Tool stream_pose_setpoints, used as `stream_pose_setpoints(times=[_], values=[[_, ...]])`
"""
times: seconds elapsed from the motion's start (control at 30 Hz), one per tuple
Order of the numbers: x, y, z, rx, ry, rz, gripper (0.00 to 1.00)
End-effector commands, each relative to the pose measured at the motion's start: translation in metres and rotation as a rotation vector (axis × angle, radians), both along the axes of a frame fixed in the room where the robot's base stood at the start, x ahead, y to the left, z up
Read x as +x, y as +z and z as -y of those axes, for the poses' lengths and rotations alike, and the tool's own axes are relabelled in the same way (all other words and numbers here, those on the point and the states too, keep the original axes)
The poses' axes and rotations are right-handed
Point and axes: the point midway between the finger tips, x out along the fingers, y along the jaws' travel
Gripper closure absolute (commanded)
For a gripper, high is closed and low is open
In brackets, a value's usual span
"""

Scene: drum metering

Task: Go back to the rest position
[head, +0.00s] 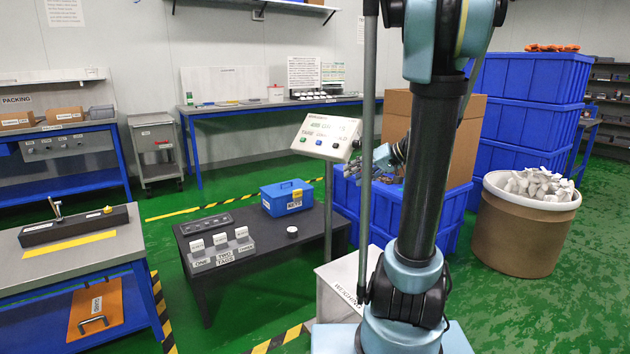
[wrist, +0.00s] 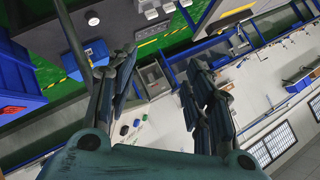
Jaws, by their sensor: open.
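My gripper (wrist: 158,95) is open and empty in the wrist view, its two fingers well apart with nothing between them. In the head view my arm stands upright at the right of centre. My gripper (head: 388,157) shows partly there, beside the scale display (head: 326,137) and in front of the cardboard box; much of it is hidden behind my own arm. The wrist view is tilted, with the room turned on its side.
A low dark table (head: 262,262) holds labelled white blocks and a blue toolbox (head: 287,198). A drum (head: 525,225) heaped with pale pieces stands at right, near stacked blue crates (head: 530,78). A steel bench (head: 75,262) is at left. Green floor is open between the benches.

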Motion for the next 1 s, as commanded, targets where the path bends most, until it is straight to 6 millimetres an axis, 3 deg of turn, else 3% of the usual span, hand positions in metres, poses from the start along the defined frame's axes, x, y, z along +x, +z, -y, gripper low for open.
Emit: stream_pose_setpoints(times=[0.2, 0.47, 1.0], values=[[-0.048, -0.017, -0.015, -0.102, -0.013, -0.103, 0.53], [-0.104, -0.041, -0.02, -0.231, -0.046, -0.206, 0.53], [-0.21, -0.094, 0.001, -0.516, -0.158, -0.347, 0.53]])
